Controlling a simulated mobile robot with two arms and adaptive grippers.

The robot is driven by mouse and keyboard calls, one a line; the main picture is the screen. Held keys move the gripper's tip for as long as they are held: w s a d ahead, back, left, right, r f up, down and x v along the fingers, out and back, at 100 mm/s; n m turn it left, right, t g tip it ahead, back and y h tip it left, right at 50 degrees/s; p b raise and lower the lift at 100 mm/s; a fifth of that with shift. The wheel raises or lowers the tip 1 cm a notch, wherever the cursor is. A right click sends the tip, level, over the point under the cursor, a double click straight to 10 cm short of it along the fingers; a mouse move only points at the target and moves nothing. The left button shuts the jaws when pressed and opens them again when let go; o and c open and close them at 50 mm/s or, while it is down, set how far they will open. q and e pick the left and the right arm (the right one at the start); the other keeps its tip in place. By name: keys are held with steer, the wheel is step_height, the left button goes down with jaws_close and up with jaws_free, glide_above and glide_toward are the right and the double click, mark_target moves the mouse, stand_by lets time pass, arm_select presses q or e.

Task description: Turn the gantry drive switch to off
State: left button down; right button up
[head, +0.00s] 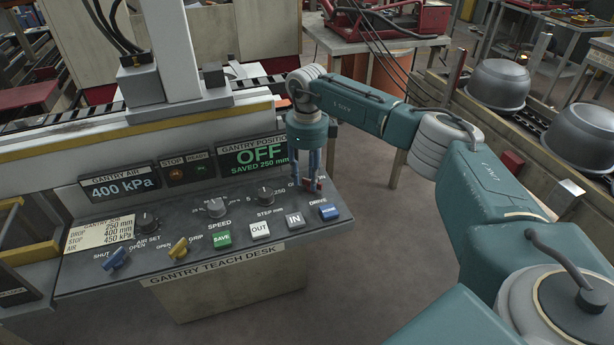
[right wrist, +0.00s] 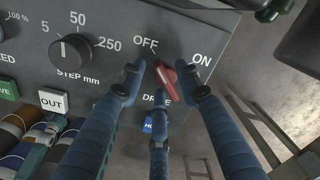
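The gantry drive switch (right wrist: 168,84) is a red knob on the desk panel, marked OFF on its upper left and ON on its upper right in the right wrist view. The narrow end of its handle leans toward OFF. In the head view the switch is mostly hidden behind my fingers. My right gripper (head: 310,182) points down over it. In the right wrist view, the blue fingers of this gripper (right wrist: 163,82) stand around the knob, with small gaps at left and right. The lower finger overlaps the knob; contact there cannot be told. My left gripper is not in view.
The teach desk panel (head: 190,222) also holds a STEP knob (head: 265,195), a SPEED knob (head: 216,208), a blue button (head: 329,212) below the switch and several other controls. The display (head: 258,154) reads OFF, saved 250 mm. Open floor lies right of the desk.

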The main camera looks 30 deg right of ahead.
mark_target(307, 181)
steer(key=shift+r, duration=0.1)
step_height(307, 181, up, 12)
stand_by(0.5)
steer(key=shift+s+f, duration=0.15)
steer(key=shift+f, duration=0.1)
